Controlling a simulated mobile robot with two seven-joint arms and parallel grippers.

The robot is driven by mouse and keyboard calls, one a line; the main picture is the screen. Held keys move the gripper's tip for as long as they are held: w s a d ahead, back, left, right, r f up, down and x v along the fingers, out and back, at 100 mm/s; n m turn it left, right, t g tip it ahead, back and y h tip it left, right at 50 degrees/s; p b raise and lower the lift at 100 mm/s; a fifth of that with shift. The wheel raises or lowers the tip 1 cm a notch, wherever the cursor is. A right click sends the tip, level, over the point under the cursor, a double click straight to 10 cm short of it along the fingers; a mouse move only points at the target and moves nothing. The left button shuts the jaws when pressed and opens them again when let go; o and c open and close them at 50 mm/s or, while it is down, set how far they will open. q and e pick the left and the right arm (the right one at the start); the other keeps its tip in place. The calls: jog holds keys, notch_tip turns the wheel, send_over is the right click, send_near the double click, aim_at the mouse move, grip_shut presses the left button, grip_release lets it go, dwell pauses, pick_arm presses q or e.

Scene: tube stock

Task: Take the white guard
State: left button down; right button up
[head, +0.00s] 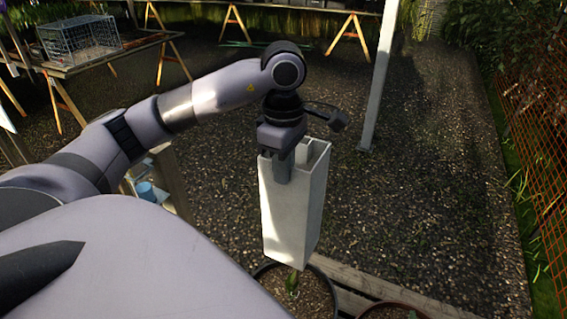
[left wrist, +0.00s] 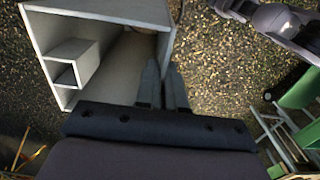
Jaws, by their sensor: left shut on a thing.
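The white guard (head: 282,210) is a tall, open-topped rectangular tube with a smaller box-like channel inside it, standing roughly upright in the head view. My left gripper (head: 283,172) is shut on its upper wall. In the left wrist view, the guard (left wrist: 72,95) opens towards the camera, and the fingers (left wrist: 163,88) are at its right-hand wall. A dark pot (head: 262,271) of soil with a small green plant (head: 292,283) is at the guard's lower end. The plant shows just below the guard's bottom edge; I cannot tell how high the guard is above the soil. My right gripper is not in view.
A timber edge (head: 345,283) and another pot (head: 392,309) are right of the guard's foot. A pale post (head: 379,80) stands behind. A wire cage (head: 78,37) sits on a table at the back left. Open gravel (head: 430,180) lies to the right, before an orange mesh fence (head: 540,130).

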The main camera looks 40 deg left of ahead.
pick_arm(q)
notch_tip(320, 180, up, 2)
jog(key=shift+r+p, duration=0.25)
jog(key=shift+p, duration=0.35)
jog(key=shift+r, duration=2.6)
jog(key=shift+f, duration=0.1)
